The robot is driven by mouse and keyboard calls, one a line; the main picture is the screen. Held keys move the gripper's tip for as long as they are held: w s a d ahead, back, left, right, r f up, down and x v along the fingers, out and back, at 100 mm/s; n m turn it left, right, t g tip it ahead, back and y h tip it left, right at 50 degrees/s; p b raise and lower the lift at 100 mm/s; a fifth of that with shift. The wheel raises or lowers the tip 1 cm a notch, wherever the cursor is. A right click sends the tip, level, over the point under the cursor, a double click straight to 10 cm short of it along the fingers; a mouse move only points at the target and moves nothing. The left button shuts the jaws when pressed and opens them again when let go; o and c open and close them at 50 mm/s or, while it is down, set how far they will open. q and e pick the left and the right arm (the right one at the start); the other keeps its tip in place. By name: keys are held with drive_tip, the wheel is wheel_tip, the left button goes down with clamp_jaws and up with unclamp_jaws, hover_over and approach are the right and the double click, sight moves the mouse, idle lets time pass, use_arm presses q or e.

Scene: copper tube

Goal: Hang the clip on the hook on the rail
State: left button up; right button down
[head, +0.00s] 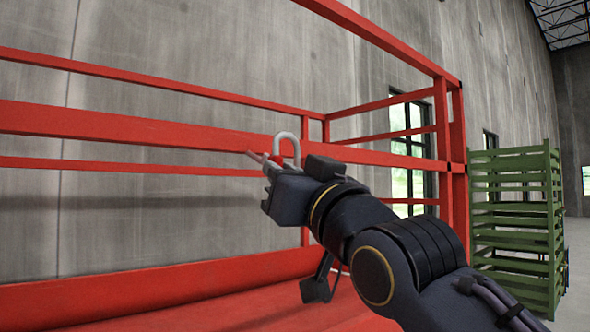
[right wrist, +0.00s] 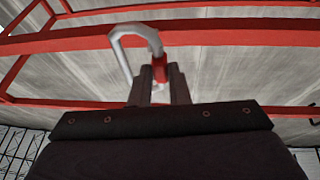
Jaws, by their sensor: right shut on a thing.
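My right gripper (head: 269,166) is raised in front of the red frame, near its middle rail (head: 130,127). It is shut on the clip, a grey bent loop (head: 287,147) that stands up above the fingers. In the right wrist view the clip (right wrist: 122,47) shows as an open grey bend with a red part between the fingertips (right wrist: 160,82). The loop overlaps the red rail (right wrist: 230,37) there; I cannot tell whether they touch. I cannot pick out a separate hook on the rail. My left gripper is not in view.
Thin red bars (head: 150,82) run above and below the middle rail. Red posts (head: 442,150) stand at the right. A red surface (head: 200,312) lies below. A stack of green slatted crates (head: 512,225) stands at the far right. A grey wall is behind.

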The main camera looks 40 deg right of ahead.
drive_tip(key=w+f, duration=0.2)
drive_tip(key=w, duration=0.4)
drive_tip(key=shift+w+a+f, duration=0.15)
drive_tip(key=shift+w+a, duration=0.05)
drive_tip(key=shift+a, duration=0.05)
idle(0.4)
drive_tip(key=shift+f, duration=0.1)
drive_tip(key=c, duration=1.3)
unclamp_jaws()
